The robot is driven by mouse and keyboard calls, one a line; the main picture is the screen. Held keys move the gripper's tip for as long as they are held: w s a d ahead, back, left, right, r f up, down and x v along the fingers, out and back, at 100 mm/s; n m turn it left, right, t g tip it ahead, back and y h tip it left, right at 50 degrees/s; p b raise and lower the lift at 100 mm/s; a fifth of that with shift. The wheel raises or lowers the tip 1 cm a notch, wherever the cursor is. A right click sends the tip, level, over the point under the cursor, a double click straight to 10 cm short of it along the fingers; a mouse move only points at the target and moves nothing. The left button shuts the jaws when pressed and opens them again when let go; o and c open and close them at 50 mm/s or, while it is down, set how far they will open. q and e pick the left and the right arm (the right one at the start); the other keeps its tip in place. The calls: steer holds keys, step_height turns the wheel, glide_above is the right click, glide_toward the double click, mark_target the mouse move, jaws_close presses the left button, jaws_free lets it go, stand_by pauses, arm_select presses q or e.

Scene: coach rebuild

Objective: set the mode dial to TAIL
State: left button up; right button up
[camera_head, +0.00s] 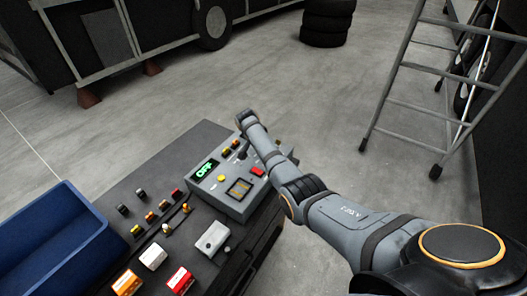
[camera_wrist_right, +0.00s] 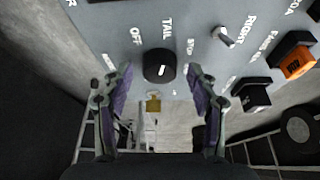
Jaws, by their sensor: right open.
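The mode dial (camera_wrist_right: 159,66) is a round black knob with a short white mark, on the grey control box face in the right wrist view. TAIL, OFF and STOP labels are printed around it. The control box (camera_head: 229,205) stands on the dark bench in the head view; its green display (camera_head: 204,169) reads OFF. My right gripper (camera_wrist_right: 160,92) is open, its two fingers on either side of the dial and seemingly apart from it. In the head view my right arm hides part of the box, and the dial cannot be made out. My left gripper is not in view.
A toggle switch (camera_wrist_right: 223,36) and an orange rocker (camera_wrist_right: 297,62) sit to the dial's right. The bench (camera_head: 121,188) also holds several small parts and boxes beside a blue bin (camera_head: 62,222). A ladder (camera_head: 393,106) stands at the right.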

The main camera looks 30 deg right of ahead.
steer(key=v, duration=1.2)
steer(key=shift+s, duration=0.1)
